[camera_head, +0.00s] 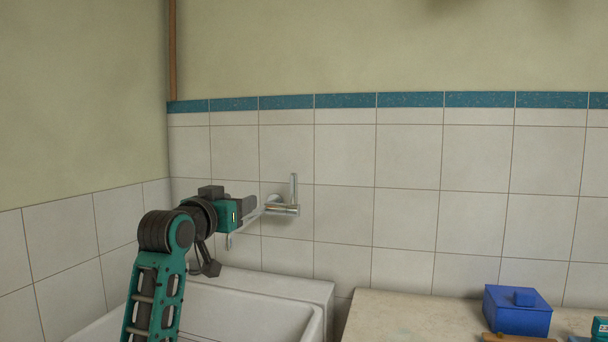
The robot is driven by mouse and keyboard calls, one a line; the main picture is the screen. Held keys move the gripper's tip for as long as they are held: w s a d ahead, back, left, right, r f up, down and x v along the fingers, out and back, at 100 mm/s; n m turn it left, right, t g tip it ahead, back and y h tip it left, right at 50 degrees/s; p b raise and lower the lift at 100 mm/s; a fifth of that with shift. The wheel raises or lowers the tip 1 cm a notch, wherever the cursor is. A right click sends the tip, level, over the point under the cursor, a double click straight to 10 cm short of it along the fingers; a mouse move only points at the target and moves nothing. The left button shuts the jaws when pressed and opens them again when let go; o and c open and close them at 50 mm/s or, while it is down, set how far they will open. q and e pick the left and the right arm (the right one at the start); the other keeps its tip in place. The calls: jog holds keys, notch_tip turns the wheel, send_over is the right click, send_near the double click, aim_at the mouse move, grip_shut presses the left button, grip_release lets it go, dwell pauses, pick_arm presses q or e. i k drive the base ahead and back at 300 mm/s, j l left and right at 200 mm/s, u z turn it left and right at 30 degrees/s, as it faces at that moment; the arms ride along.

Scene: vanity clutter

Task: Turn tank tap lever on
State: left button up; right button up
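The chrome wall tap (283,210) is fixed to the white tiles above the tank. Its lever (294,187) stands upright at the right end of the tap body. Its thin spout (232,240) slopes down to the left and is partly hidden by my gripper. My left gripper (251,206) is just left of the tap body in the picture, pointing right at about its height. Whether it touches the tap cannot be told. Its grey fingers overlap from this side, so their opening is unclear. My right gripper is not clearly seen.
The white tank (285,287) lies below the tap. A beige counter (400,318) is to its right, with a blue lidded box (517,310) on it. A teal piece (601,327) is cut off at the right edge. The wall right of the lever is clear.

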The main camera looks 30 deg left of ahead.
aim_at(294, 209)
jog(key=i+j, duration=0.2)
jog(key=i, duration=0.2)
jog(key=i+j, duration=0.2)
jog(key=i, duration=0.2)
